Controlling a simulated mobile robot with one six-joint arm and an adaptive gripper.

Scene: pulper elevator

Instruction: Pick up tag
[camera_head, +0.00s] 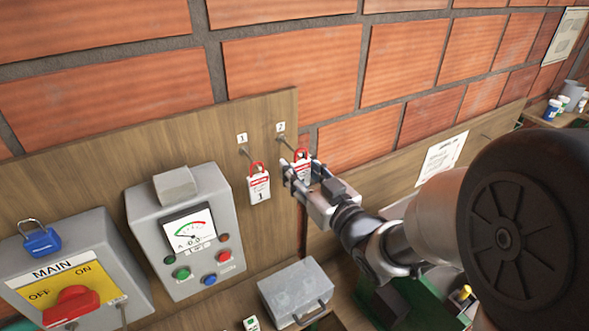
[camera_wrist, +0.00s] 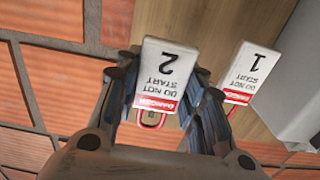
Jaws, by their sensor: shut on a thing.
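Tag 2 (camera_wrist: 165,75), a white "DO NOT START" card with a red danger band and a red loop, is between the fingers of my gripper (camera_wrist: 163,100). In the head view my gripper (camera_head: 300,172) is shut on this tag (camera_head: 302,166) just below the hook (camera_head: 281,136) labelled 2. I cannot tell whether its loop is still on the hook. Tag 1 (camera_head: 259,186), a matching card, hangs from the hook labelled 1 to the left. It also shows in the wrist view (camera_wrist: 252,70), beside my right finger.
A grey meter box (camera_head: 185,232) with several buttons is left of the tags. A main switch box (camera_head: 75,270) with a blue padlock (camera_head: 42,241) is farther left. A grey metal box (camera_head: 296,290) stands below. The brick wall is behind the board.

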